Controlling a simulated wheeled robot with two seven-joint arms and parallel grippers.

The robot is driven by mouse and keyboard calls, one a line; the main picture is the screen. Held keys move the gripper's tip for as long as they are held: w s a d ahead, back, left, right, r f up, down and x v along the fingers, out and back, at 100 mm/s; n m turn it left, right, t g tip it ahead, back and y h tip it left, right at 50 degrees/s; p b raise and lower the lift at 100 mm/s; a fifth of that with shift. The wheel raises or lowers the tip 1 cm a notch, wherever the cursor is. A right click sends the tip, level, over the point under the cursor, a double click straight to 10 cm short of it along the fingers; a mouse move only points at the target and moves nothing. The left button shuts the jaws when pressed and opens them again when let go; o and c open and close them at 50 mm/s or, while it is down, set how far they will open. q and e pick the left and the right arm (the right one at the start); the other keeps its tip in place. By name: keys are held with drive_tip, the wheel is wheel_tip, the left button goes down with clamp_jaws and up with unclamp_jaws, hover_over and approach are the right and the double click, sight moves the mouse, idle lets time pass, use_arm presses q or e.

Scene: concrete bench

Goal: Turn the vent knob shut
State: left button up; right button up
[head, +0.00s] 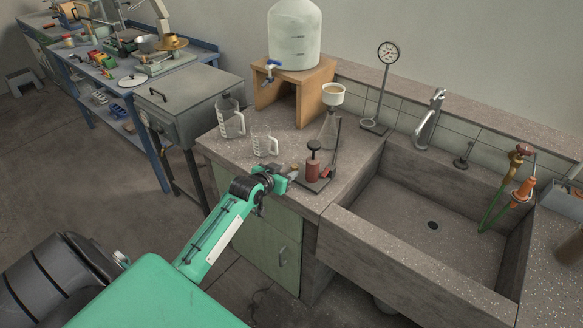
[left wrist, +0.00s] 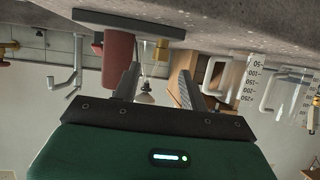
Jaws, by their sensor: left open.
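A small hand pump with a red body (head: 313,170) and a black top knob stands on a dark base plate (head: 308,184) near the bench's front edge. A small brass-coloured part (head: 295,168), perhaps the vent knob, shows at its left side. In the upside-down left wrist view the red body (left wrist: 118,62) is beside the left finger, and a brass-coloured part (left wrist: 161,49) shows between the fingers. My left gripper (head: 289,178) is open and empty, close to the pump's left side. Whether it touches anything, and the knob's turn position, I cannot tell. My right gripper is not in view.
Two clear measuring jugs (head: 231,119) stand left of the pump. A flask (head: 328,131) with a funnel (head: 333,95) stands behind it. A wooden stand (head: 320,85) holds a water carboy (head: 295,38). A gauge stand (head: 374,126) and a sink (head: 355,245) lie to the right.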

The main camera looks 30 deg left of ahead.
sight(293, 167)
use_arm(q)
drive_tip(key=shift+x, duration=2.25)
